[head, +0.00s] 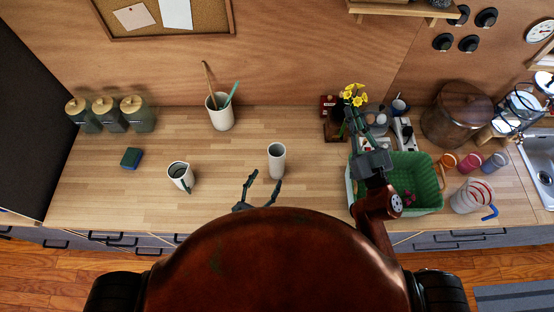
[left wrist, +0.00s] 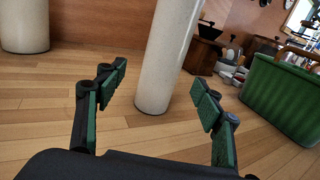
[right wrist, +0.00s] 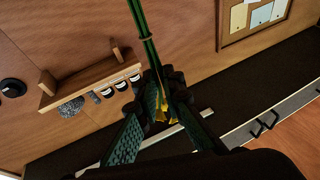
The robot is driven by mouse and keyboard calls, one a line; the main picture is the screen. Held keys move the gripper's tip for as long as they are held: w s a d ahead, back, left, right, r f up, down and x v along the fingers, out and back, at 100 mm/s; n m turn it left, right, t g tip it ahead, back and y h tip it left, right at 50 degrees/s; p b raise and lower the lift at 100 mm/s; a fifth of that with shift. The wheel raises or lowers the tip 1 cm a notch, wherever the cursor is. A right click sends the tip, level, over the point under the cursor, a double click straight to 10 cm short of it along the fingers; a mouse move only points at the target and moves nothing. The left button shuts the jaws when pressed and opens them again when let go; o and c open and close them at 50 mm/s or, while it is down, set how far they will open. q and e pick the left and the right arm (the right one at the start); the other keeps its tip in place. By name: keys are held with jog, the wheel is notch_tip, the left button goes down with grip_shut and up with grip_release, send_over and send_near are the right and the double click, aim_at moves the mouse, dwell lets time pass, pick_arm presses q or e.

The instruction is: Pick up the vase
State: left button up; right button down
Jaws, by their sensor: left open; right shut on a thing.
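The vase, a plain off-white cylinder (head: 277,158), stands upright on the wooden counter. In the left wrist view the vase (left wrist: 164,65) rises between and beyond my open left fingertips, with no clear contact; its top is out of frame. My left gripper (head: 266,179) is low in front of the vase, and it also shows in the left wrist view (left wrist: 160,82). My right gripper (head: 356,125) is shut on the yellow flowers (head: 353,95), raised over the counter at the right. In the right wrist view green stems (right wrist: 143,28) run through my closed fingers (right wrist: 165,88).
A white pitcher (head: 180,175) stands left of the vase, and a utensil holder (head: 221,115) behind left. A green basket (head: 428,178) lies under my right arm. Bare counter surrounds the vase.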

aim_at(273, 170)
pick_arm(q)
jog(key=x, duration=0.3)
jog(key=shift+w+p, duration=0.25)
jog(key=shift+p, duration=0.05)
jog(key=x, duration=0.2)
jog(key=p+x, duration=0.1)
jog(key=x, duration=0.2)
jog(key=shift+d+f, duration=0.1)
jog(key=shift+d, duration=0.25)
jog(key=shift+s, duration=0.1)
jog(key=shift+c, duration=0.3)
jog(key=c, duration=1.5)
